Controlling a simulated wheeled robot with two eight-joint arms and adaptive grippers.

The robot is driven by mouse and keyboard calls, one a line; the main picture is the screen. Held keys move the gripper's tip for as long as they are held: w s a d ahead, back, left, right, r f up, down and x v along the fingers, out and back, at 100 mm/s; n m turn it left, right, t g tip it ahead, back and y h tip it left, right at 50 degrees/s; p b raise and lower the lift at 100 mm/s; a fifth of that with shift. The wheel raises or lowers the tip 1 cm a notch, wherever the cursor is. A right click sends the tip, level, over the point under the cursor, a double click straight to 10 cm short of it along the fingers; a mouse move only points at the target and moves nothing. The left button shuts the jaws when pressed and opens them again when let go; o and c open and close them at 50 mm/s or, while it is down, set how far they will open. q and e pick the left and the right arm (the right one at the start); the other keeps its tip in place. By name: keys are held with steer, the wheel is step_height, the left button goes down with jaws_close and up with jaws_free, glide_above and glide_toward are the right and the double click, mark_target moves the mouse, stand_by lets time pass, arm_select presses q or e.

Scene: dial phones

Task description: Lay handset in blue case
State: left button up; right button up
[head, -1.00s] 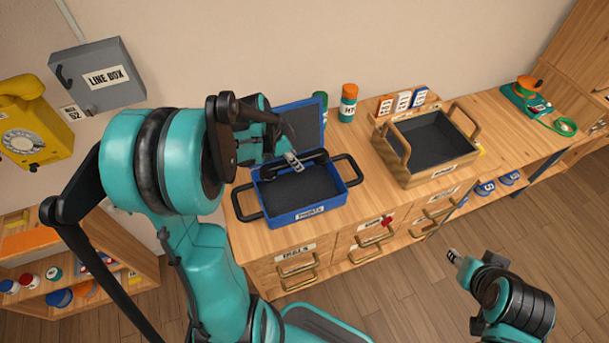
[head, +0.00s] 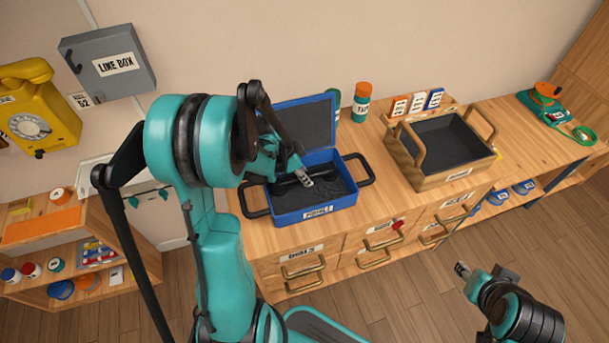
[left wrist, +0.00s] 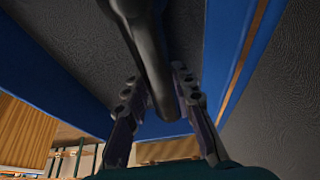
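The blue case (head: 288,217) stands open on the wooden counter, its lid raised at the back. Its inside is dark grey. The black handset (head: 328,178) is low inside the case, lying roughly crosswise; I cannot tell whether it touches the floor. My left gripper (head: 305,180) reaches down into the case with its fingers on both sides of the handset. In the left wrist view the handset (left wrist: 150,55) runs between the fingertips, which appear to press on it. My right gripper (head: 462,270) is empty, away from the counter at the lower right; its finger opening is too small to judge.
A wooden crate (head: 404,165) with handles stands right of the case. An orange-capped bottle (head: 361,105) is behind, near the wall. A green phone (head: 540,105) sits at the far right. A yellow dial phone (head: 50,125) and grey line box (head: 120,75) hang on the left wall.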

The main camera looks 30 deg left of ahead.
arm_select(q)
steer(key=o, duration=0.4)
steer(key=shift+r, duration=0.1)
steer(key=shift+r+p, duration=0.35)
steer(key=shift+p, duration=0.05)
steer(key=p+v, duration=0.4)
steer(key=v, duration=0.7)
steer(key=s+d+r+n+t+y, duration=0.1)
steer(key=s+d+r+n, duration=0.1)
steer(key=d, duration=0.3)
steer(key=s+d+r+n+t+y, duration=0.1)
steer(key=s+d+r+n, duration=0.2)
steer(key=s+d, duration=0.1)
steer(key=s+d+r+n+t+y, duration=0.1)
steer(key=s+d+r+n, duration=0.2)
steer(key=d, duration=0.3)
steer(key=shift+s+d+r+t, duration=0.25)
steer(key=shift+s+d+t, duration=0.1)
steer(key=shift+s+t, duration=0.05)
